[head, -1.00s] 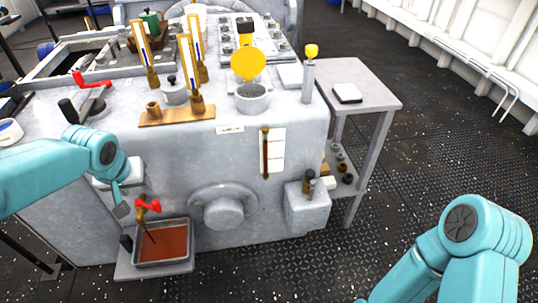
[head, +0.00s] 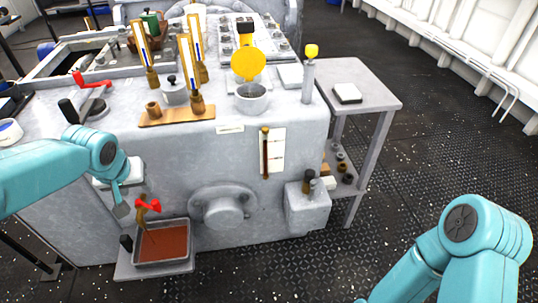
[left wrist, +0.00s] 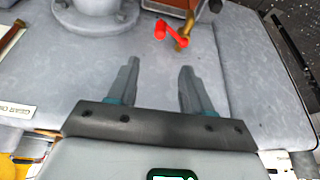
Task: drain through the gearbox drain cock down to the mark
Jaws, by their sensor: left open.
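The drain cock (head: 142,213) is brass with a red handle (head: 148,206), low on the grey gearbox front (head: 165,185). It also shows in the left wrist view (left wrist: 183,40), beyond my fingertips. Below it a tray (head: 190,253) holds red-brown oil (head: 163,243). My right gripper is out of view.
A round flange (head: 222,208) and a grey box (head: 307,210) stick out from the gearbox front, right of the cock. A side table (head: 375,90) stands to the right. Brass-based gauges (head: 197,100) and a yellow disc (head: 248,63) stand on top. Floor in front is clear.

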